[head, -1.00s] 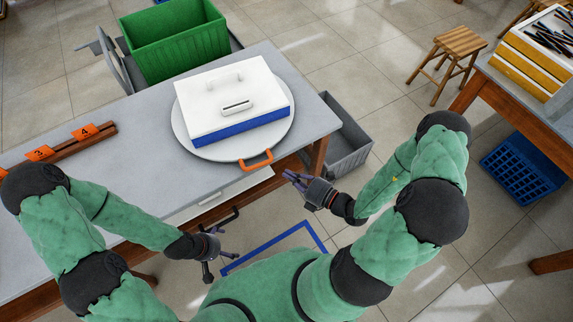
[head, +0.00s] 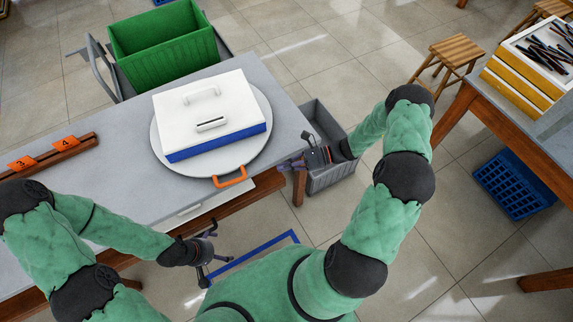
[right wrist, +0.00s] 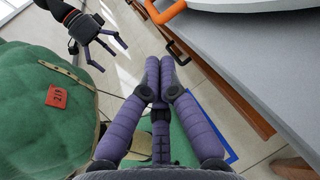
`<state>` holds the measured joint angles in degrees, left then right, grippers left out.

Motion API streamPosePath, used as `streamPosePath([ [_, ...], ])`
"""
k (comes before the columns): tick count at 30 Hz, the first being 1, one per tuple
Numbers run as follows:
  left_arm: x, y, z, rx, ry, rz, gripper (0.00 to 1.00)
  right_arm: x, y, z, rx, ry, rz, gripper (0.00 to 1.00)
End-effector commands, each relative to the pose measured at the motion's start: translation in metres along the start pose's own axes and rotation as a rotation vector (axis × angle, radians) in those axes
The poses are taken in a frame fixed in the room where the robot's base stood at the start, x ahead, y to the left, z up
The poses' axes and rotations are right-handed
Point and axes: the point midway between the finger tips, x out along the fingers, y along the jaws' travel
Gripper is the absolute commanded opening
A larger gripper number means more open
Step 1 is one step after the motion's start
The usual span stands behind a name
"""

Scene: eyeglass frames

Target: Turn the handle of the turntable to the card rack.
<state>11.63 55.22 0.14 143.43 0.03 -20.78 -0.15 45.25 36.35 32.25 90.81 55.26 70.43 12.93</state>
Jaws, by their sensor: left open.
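The round grey turntable (head: 262,150) lies on the table with its orange handle (head: 230,177) at the near edge, over the table's front edge. The wooden card rack (head: 75,147), with orange tags 3 and 4, is at the left of the table. My right gripper (head: 285,164) is just right of the handle, near the table's right corner, apart from it. In the right wrist view its purple fingers (right wrist: 159,72) are together with nothing seen between them; the handle (right wrist: 168,10) shows at the top. My left gripper (head: 208,258) is open and empty in front of the table.
A white and blue box (head: 205,105) sits on the turntable. A grey bin (head: 335,178) stands by the table's right end, close to my right arm. A black drawer handle (head: 222,233) is below the table front. A green crate (head: 165,45) stands behind.

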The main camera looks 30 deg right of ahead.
Motion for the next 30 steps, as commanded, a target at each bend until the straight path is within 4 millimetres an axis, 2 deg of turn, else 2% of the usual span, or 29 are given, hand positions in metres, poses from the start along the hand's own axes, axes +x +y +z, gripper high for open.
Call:
streamPosePath([
  [1, 0.003, -0.001, 0.000, 0.000, 0.000, 0.000, 1.00, 0.012, 0.001, -0.001, 0.001, -0.001, 0.005, 0.00],
  [9, 0.010, -0.004, 0.000, 0.000, 0.000, 0.000, 1.00, 0.062, 0.001, -0.001, 0.001, -0.001, 0.003, 0.00],
  [15, 0.015, -0.005, -0.001, 0.000, 0.000, 0.000, 1.00, 0.089, 0.001, -0.001, 0.001, 0.000, 0.002, 0.00],
  [21, 0.017, -0.006, -0.001, 0.000, 0.000, 0.000, 1.00, 0.102, 0.001, -0.001, 0.002, 0.000, 0.000, 0.00],
  [30, 0.017, -0.006, -0.001, 0.000, 0.000, 0.000, 1.00, 0.103, 0.000, 0.000, 0.003, 0.000, -0.001, 0.00],
])
